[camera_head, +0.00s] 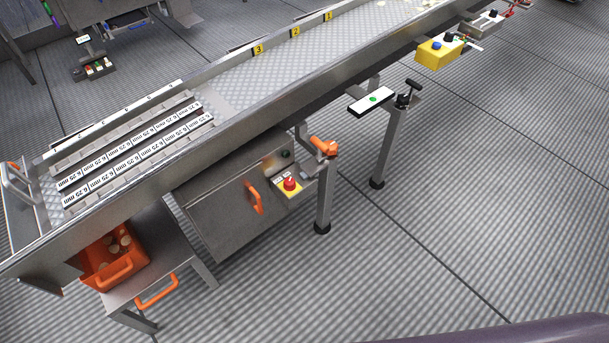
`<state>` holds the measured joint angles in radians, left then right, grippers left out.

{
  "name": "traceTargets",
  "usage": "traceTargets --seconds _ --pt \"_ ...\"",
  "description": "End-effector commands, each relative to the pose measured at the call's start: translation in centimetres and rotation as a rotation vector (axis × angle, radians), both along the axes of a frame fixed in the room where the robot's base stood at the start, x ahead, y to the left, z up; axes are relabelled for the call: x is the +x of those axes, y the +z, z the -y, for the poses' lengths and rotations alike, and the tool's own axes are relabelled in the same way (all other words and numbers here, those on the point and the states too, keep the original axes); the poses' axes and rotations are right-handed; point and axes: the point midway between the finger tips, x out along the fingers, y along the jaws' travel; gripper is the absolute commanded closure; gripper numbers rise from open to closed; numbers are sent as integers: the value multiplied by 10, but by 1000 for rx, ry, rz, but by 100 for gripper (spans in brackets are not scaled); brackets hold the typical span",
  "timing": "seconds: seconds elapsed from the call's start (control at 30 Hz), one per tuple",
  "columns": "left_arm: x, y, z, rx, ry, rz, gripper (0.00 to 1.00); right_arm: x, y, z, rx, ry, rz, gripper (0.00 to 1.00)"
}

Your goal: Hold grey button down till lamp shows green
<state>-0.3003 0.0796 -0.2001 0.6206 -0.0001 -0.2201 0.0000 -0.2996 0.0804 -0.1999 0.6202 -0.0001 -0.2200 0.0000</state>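No button in view is clearly grey. A yellow box (438,55) at the upper right carries a blue button (436,45) and a dark knob (448,37). A grey box (482,24) beyond it has a dark knob on top. A small dark panel (94,69) at the upper left has several coloured buttons. A white plate (385,94) with a green spot (373,99) sits beside the conveyor; I cannot tell whether the spot is a lamp or a mark. Neither gripper is in view.
A long metal conveyor (300,83) runs diagonally across. Below it are a steel cabinet (225,205) with a red button (290,183) on yellow, an orange handle (324,146), and an orange bin (112,262) on a stand. The ribbed floor (450,230) at right is clear.

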Motion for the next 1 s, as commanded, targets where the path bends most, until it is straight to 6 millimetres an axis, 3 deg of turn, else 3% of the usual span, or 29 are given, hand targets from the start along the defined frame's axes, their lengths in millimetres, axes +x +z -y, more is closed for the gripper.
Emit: traceTargets --seconds 0.07,0.43,1.0 --pt "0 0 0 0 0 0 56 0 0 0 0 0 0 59" --pt "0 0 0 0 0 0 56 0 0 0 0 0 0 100" --pt "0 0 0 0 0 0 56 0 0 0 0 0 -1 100"
